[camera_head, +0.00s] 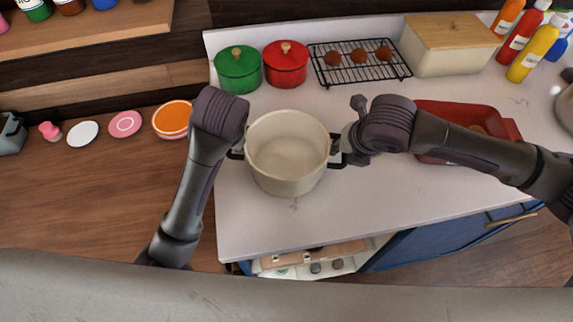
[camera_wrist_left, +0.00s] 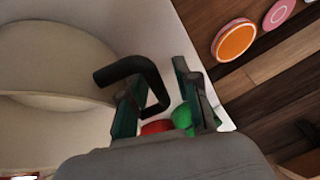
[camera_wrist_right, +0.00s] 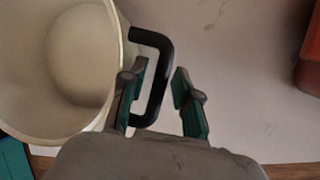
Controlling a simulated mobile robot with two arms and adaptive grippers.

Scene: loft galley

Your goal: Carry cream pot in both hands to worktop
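The cream pot (camera_head: 287,157) stands upright and open on the white worktop (camera_head: 260,225), with a black handle on each side. It looks empty. My left gripper is at the pot's left handle, mostly hidden by my own wrist in the head view. In the left wrist view, the black handle (camera_wrist_left: 150,75) lies between the open fingers of my left gripper (camera_wrist_left: 160,95). My right gripper (camera_head: 347,143) is at the right handle. In the right wrist view, that handle (camera_wrist_right: 165,70) is between the open fingers of my right gripper (camera_wrist_right: 157,85), with a gap to the outer finger.
A green pot (camera_head: 238,72), a red pot (camera_head: 286,66), a wire rack (camera_head: 338,80) with brown round items and a lidded bin (camera_head: 445,58) stand behind. A red tray (camera_head: 450,112) lies right, under my right arm. The worktop's front is clear.

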